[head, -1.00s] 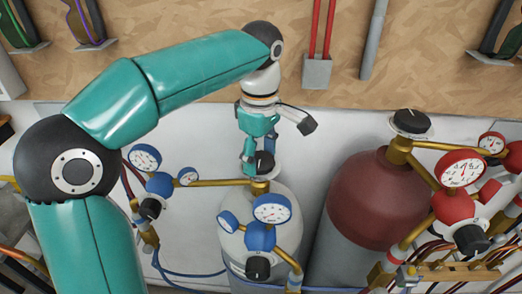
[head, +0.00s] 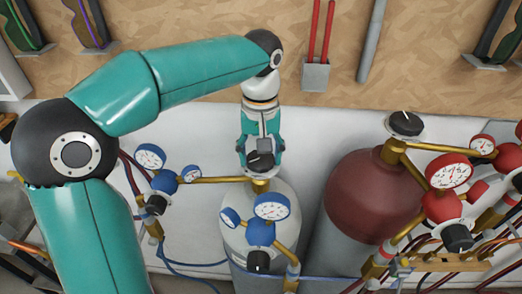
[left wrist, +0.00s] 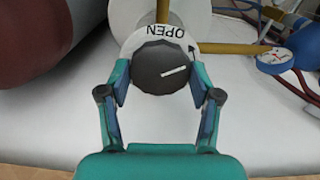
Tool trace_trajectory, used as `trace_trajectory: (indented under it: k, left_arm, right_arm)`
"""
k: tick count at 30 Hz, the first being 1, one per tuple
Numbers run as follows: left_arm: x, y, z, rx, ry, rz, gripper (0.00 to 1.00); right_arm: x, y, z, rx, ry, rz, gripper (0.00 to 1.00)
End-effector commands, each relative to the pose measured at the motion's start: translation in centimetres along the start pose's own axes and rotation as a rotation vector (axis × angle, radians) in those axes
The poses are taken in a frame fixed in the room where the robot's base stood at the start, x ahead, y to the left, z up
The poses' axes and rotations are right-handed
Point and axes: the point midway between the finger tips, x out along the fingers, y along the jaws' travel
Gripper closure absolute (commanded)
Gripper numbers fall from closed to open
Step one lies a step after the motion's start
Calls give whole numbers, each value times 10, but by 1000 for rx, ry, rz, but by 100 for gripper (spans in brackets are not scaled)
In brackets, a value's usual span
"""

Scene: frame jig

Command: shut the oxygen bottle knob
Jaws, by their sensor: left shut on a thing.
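The black knob (head: 262,162) sits on the brass valve at the top of the pale bottle (head: 238,246) with blue gauges. My left gripper (head: 261,152) comes down on it from above and behind. In the left wrist view, the left gripper (left wrist: 158,78) is shut on the knob (left wrist: 160,68), one finger on each side. A white line on the knob points right and slightly up. A white disc (left wrist: 187,41) behind the knob reads OPEN, upside down, with a small arrow at its right end. My right gripper is in neither view.
A dark red bottle (head: 372,195) with its own black knob (head: 406,123) and red gauges (head: 448,171) stands to the right. Blue gauges (head: 151,157) on a brass pipe are left of the pale bottle. Hoses run low around them; a wooden board (head: 420,75) is behind.

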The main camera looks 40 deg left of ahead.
Motion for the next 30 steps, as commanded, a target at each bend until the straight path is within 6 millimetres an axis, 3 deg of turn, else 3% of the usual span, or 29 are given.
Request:
trace_trajectory:
  k: [30]
  left_arm:
    - [-3, 1, -2, 963, 13, 2, 71]
  right_arm:
    - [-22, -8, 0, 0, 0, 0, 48]
